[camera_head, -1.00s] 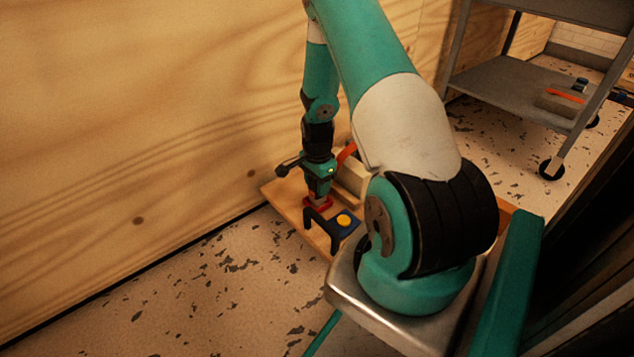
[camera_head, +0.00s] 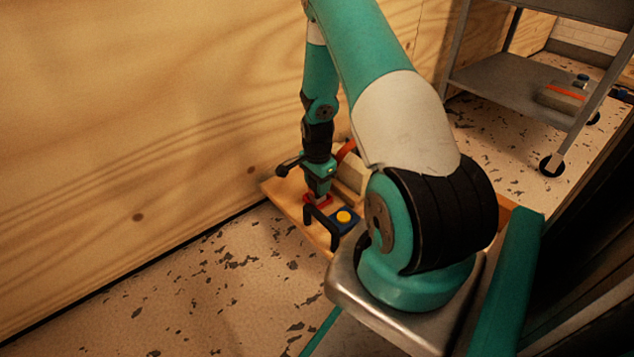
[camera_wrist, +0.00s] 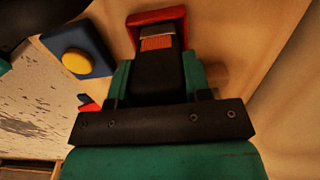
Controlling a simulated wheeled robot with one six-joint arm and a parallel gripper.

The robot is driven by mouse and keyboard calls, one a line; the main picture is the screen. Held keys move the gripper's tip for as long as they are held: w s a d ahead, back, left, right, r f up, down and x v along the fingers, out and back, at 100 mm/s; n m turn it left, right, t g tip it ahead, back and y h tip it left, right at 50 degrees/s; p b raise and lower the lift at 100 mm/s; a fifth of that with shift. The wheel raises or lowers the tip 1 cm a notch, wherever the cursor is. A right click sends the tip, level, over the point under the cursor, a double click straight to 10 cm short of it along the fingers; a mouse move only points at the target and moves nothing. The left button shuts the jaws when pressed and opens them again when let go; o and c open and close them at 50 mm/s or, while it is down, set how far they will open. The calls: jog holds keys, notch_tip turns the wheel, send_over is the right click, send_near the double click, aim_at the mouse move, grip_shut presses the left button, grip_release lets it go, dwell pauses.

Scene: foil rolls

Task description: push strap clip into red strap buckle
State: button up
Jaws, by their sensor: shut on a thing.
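My gripper (camera_head: 318,188) points down over the wooden board and is shut. In the wrist view its teal fingers (camera_wrist: 158,66) close around a dark strap clip, which shows a pale edge and an orange ribbed part (camera_wrist: 157,43). In the wrist view the red buckle (camera_wrist: 156,17) frames the far end of the clip. The clip is in line with the buckle's opening, but how deep it sits inside is hidden.
A pale block with an orange strap (camera_head: 350,172) lies behind on the board (camera_head: 288,202). A wooden wall (camera_head: 150,110) runs along the left.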

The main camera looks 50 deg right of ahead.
jog(key=shift+f, duration=0.1)
dwell(0.3)
jog(key=o, duration=1)
jog(key=shift+o, duration=0.2)
notch_tip(320, 180, up, 8)
jog(key=p, duration=0.7)
jog(key=shift+p, duration=0.4)
